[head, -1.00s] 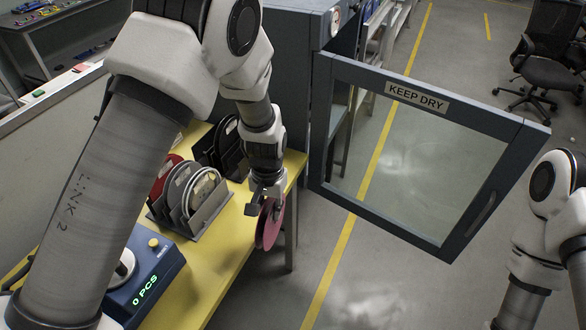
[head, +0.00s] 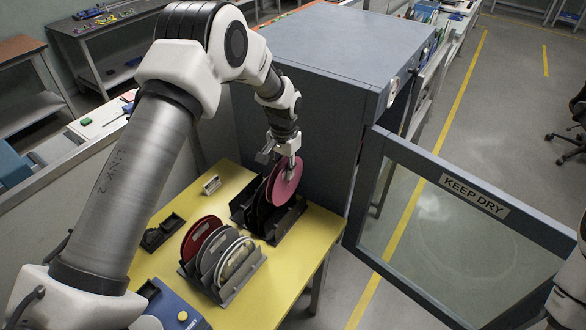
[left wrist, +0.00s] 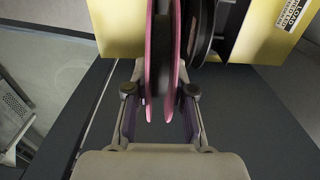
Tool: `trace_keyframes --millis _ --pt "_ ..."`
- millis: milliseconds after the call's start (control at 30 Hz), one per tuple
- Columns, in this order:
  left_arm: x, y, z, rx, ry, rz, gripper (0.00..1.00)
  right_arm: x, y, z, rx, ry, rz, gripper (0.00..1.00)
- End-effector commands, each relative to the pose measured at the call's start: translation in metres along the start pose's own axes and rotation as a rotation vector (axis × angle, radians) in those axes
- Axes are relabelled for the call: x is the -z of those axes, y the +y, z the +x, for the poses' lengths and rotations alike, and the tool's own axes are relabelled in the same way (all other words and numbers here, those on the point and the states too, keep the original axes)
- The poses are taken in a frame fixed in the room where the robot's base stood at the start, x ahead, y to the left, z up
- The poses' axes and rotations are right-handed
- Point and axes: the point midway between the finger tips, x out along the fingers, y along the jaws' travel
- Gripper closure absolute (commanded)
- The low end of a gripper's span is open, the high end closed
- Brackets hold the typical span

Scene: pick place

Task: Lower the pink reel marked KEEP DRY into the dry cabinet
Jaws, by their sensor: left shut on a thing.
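My left gripper (head: 288,160) is shut on the pink reel (head: 286,182), which stands upright on edge in its grip. The left wrist view shows the pink reel (left wrist: 158,50) between both fingers (left wrist: 160,105). In the head view the reel is at the right side of a black rack (head: 285,228) of dark reels; I cannot tell whether it touches the rack. I can read no mark on the reel. The grey-blue dry cabinet (head: 320,60) stands behind, its glazed door (head: 440,240) swung open with a KEEP DRY label (head: 474,194). Its inside is hidden. My right gripper is out of view.
A second rack (head: 235,285) with red, grey and pale reels stands in front on the yellow table (head: 325,232). A blue counter box (head: 175,312) is at the near left. The open door reaches over the floor on the right.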

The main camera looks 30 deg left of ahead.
Motion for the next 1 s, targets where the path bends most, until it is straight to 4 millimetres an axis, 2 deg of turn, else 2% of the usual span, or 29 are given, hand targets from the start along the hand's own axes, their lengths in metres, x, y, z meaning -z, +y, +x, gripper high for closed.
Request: trace_keyframes --millis 267,800,1000 --pt "-0.001 0.001 0.015 -0.001 -0.003 0.0 1.0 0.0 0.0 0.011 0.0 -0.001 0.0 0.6" --pt "-0.001 0.001 0.066 0.0 -0.002 0.0 1.0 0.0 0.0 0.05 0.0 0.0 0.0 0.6" --pt "-0.001 0.001 0.084 0.0 -0.003 0.0 1.0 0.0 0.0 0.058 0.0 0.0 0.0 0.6"
